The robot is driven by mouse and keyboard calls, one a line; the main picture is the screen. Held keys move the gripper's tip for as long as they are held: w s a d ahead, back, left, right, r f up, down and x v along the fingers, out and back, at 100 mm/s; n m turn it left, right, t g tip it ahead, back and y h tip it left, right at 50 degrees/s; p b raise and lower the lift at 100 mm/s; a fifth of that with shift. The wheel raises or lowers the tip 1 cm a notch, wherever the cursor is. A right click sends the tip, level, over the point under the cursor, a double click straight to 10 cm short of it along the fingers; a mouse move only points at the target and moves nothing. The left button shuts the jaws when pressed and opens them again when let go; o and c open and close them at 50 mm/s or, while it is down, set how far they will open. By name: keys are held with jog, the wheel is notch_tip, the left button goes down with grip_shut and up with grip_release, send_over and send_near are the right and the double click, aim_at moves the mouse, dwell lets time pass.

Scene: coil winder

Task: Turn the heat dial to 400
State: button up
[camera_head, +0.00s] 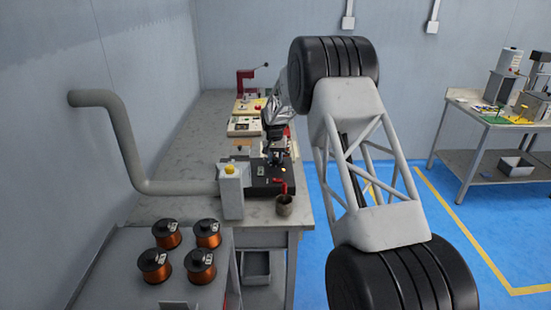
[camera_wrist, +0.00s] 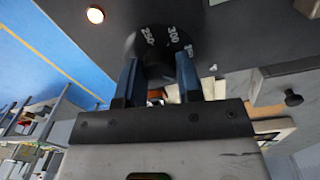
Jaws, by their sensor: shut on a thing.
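The heat dial (camera_wrist: 165,38) is a round black dial with white numbers on a dark panel at the top middle of the wrist view. The numbers 250 and 300 are readable, with another partly hidden at the right edge. My gripper (camera_wrist: 158,64) has its two blue-grey fingers on either side of the dial's knob and is shut on it. I cannot tell which number the dial is set to. In the head view my gripper (camera_head: 277,152) is over the black unit (camera_head: 262,188) on the bench, and the dial is hidden there.
A small lit orange lamp (camera_wrist: 95,15) is on the panel left of the dial. A grey box with a yellow top (camera_head: 231,190) and a small dark cup (camera_head: 284,205) stand near the unit. Several copper spools (camera_head: 168,238) are on the nearer table.

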aim_at(275, 158)
jog(key=o, duration=0.9)
jog(key=shift+o, duration=0.2)
jog(key=shift+r, duration=0.1)
jog(key=shift+a+r, duration=0.15)
jog(key=shift+r, duration=3.7)
